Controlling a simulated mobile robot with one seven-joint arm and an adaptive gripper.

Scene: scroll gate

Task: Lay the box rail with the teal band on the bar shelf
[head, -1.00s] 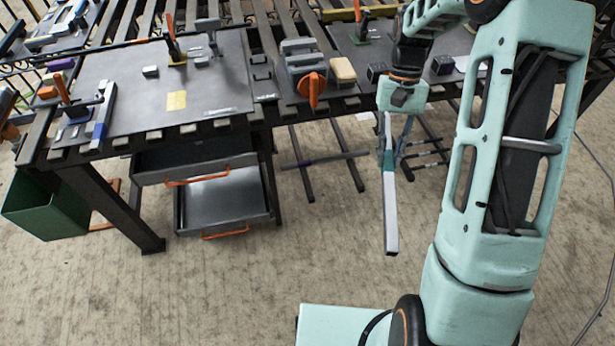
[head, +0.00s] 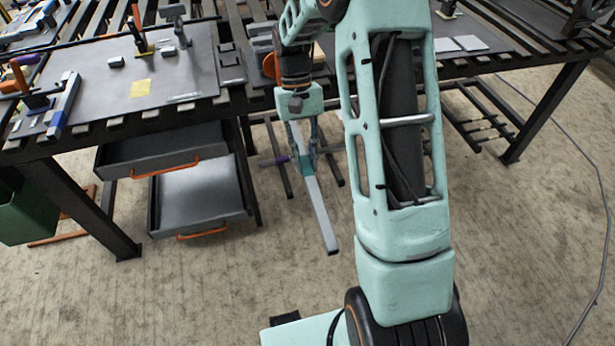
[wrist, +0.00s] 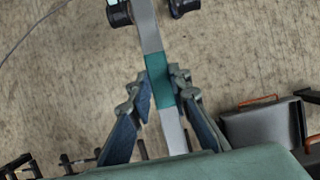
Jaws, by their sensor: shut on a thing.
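My gripper (head: 305,160) is shut on a long grey box rail (head: 322,222) in front of the workbench. The rail's teal band (wrist: 160,80) sits between the fingertips in the wrist view (wrist: 163,88). The rail slopes down toward the camera in the head view, its near end free above the floor. A similar low set of bars (head: 478,118) shows farther right; I cannot tell which is the task's shelf.
Two drawers with orange handles (head: 203,233) stand open to the left. The slatted workbench (head: 90,90) carries clamps and blocks. A bench leg (head: 548,110) stands at right, a green bin (head: 28,208) at left. The floor in front is clear. A cable runs along the right.

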